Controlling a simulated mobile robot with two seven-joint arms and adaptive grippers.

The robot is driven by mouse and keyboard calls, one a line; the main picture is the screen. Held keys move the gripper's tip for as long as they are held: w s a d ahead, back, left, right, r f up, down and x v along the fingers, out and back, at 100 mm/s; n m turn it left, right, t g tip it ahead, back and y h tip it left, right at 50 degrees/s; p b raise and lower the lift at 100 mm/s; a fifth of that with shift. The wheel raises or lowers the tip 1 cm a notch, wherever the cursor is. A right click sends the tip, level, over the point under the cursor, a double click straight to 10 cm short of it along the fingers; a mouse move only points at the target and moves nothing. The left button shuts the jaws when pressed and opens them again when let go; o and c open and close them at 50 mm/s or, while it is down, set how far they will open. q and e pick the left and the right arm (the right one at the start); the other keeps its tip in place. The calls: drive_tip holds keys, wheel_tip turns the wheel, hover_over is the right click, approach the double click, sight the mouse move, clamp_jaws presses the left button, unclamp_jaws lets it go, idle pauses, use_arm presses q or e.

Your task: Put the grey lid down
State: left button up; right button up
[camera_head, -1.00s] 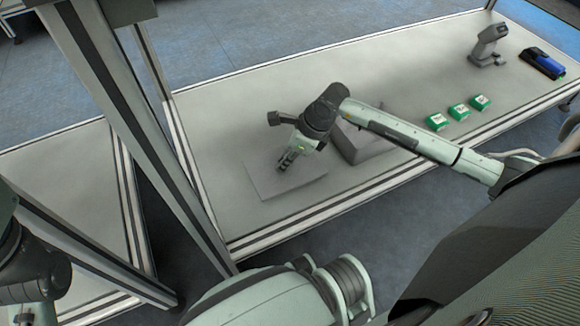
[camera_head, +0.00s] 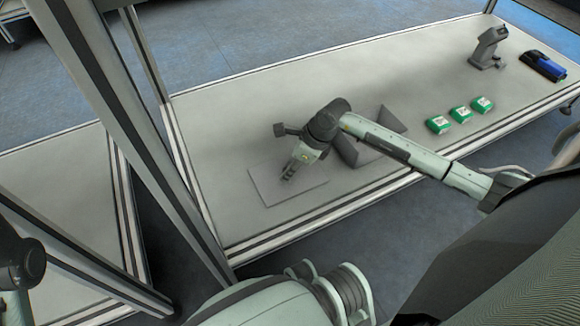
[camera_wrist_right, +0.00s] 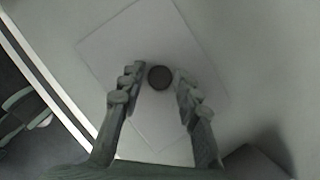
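The grey lid (camera_head: 303,190) is a thin square plate lying flat, apparently on the table, near the front edge at the left. Its dark round knob (camera_wrist_right: 159,77) shows in the right wrist view near the lid's middle. My right gripper (camera_head: 288,173) is above the lid, pointing down. In the right wrist view the right gripper's fingers (camera_wrist_right: 158,88) are spread, one on each side of the knob, with gaps between them and it. At the left edge only a dark part of my left arm shows; its fingers are out of view.
A grey box (camera_head: 358,154) stands right of the lid, partly hidden by my right arm. Three green-and-white packs, one of them here (camera_head: 438,124), a grey scanner on a stand (camera_head: 487,48) and a blue-black object (camera_head: 543,66) are farther right. The table (camera_head: 230,120) behind the lid is clear.

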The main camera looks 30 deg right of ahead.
drive_tip(key=shift+o, duration=0.6)
drive_tip(key=shift+r, duration=0.25)
drive_tip(key=p+v, duration=0.3)
drive_tip(key=v, duration=0.8)
drive_tip(key=shift+r+p, duration=0.25)
drive_tip(key=shift+p, duration=0.1)
drive_tip(key=shift+s+d, duration=0.1)
